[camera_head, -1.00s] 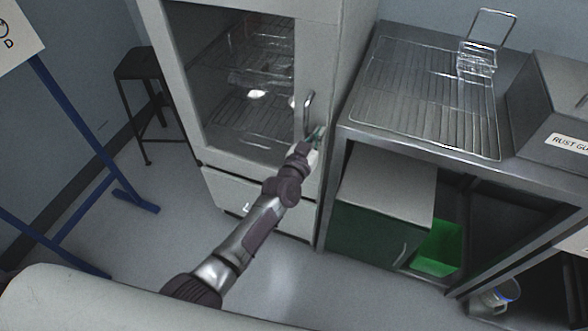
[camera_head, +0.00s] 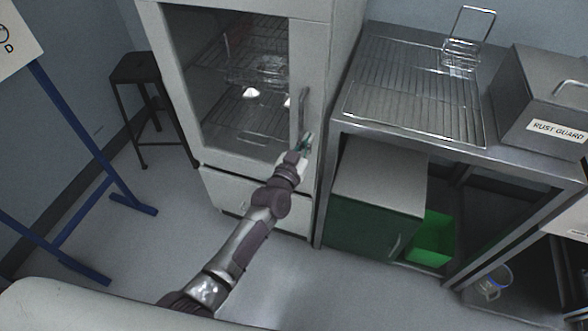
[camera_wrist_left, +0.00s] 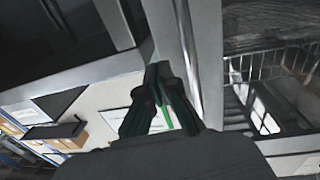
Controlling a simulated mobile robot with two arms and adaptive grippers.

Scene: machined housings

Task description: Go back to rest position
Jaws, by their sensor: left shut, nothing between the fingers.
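My left gripper (camera_head: 306,141) is at the end of my left arm, just right of and below the upright handle (camera_head: 301,112) of the glass-fronted cabinet (camera_head: 233,165). In the left wrist view the fingers (camera_wrist_left: 157,72) meet at their tips and hold nothing. The cabinet door is closed, and wire racks with small white items show behind its glass. I cannot tell from these views whether the fingers touch the cabinet. My right gripper is in neither view.
A metal bench (camera_head: 374,129) with a wire grid and a wire basket (camera_head: 464,52) stands right of the cabinet. A grey box labelled RUST GUARD (camera_head: 520,97) is on it. A green cabinet (camera_head: 362,222) and green bin (camera_head: 430,243) sit below. A stool (camera_head: 136,76) stands left. Open floor lies in front.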

